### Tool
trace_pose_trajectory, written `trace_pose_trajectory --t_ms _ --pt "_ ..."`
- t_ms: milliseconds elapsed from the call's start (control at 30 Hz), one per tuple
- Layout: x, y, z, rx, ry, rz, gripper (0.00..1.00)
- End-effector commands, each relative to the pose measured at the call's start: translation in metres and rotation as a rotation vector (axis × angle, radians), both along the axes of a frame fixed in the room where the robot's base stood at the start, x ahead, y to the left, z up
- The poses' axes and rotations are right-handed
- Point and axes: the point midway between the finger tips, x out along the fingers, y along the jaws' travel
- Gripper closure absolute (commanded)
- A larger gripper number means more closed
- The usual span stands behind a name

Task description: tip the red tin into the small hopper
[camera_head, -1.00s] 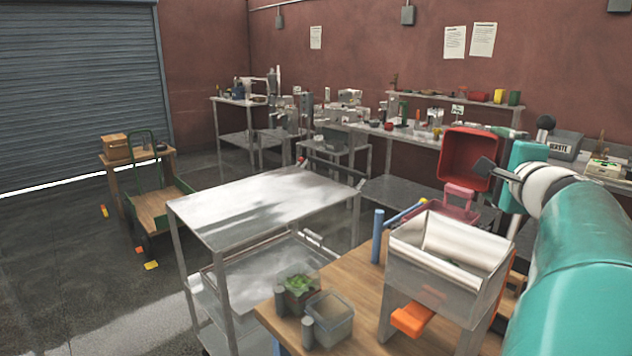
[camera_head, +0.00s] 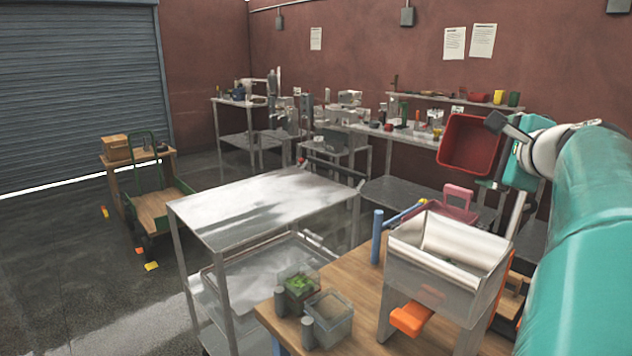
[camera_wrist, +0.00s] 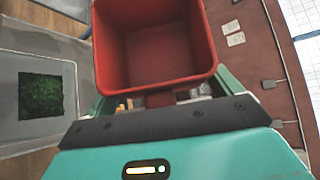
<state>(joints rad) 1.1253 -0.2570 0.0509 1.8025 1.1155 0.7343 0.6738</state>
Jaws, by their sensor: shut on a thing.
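The red tin (camera_head: 470,145) is a square open-topped box, held up in the air above and behind the small hopper. Its open mouth is turned toward the head camera, so it is tipped well over, and the inside that shows looks plain red. My gripper (camera_head: 502,130) is shut on the tin's rim side at its right. In the wrist view the tin (camera_wrist: 157,50) fills the top middle, just beyond my gripper (camera_wrist: 165,103). The small hopper (camera_head: 435,272) is a grey metal trough with a pale sloped inside, standing apart from the tin.
The hopper stands on a wooden table (camera_head: 352,268) with an orange part (camera_head: 410,319) beneath it. A plant box (camera_head: 298,287), a clear box (camera_head: 330,312), a blue post (camera_head: 377,238) and a pink-handled thing (camera_head: 458,198) are near. A steel cart (camera_head: 260,205) stands left.

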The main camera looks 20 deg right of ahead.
Motion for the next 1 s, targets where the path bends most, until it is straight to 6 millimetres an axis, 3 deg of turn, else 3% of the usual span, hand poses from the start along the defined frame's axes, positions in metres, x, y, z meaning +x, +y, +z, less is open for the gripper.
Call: trace_pose_trajectory --t_ms 367,1000 --pt "0.001 -0.001 0.012 0.298 0.107 0.002 0.34" --pt "0.001 -0.002 0.034 0.984 0.348 -0.002 0.34"
